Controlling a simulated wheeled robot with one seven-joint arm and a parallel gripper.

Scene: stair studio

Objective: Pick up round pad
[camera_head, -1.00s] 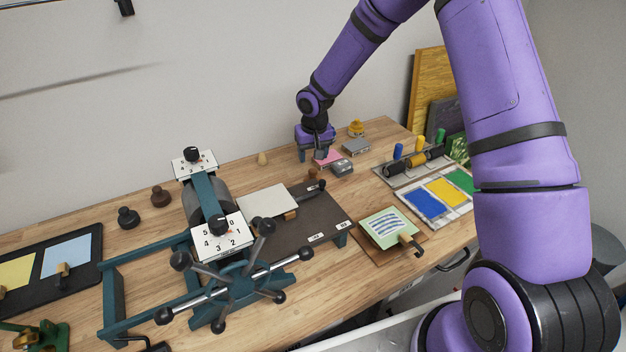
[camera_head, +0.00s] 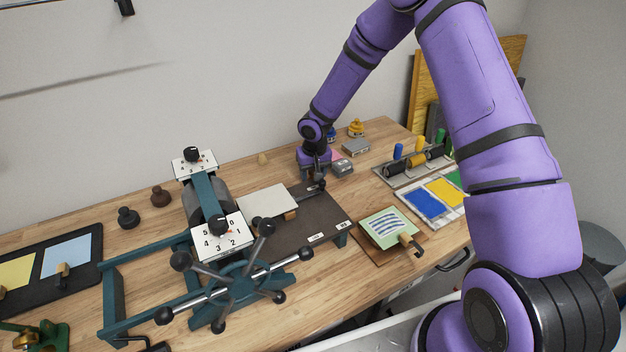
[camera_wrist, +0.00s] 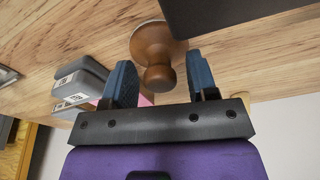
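The round pad appears to be the brown wooden knob (camera_wrist: 156,55) on a pale round base in the wrist view, standing on the wooden table. My gripper (camera_wrist: 160,66) is open, with one blue-black finger on each side of the knob. The knob's lower end lies between the fingers, and I see gaps on both sides. In the head view my gripper (camera_head: 313,172) is low over the back of the table, beside the press bed, and it hides the knob there.
Grey blocks (camera_head: 343,167) stand close to the right of my gripper. A dark press bed (camera_head: 310,215) with a black-knobbed lever lies just in front. Two dark knobbed pieces (camera_head: 160,196) stand further left. Ink rollers (camera_head: 410,160) sit at the right.

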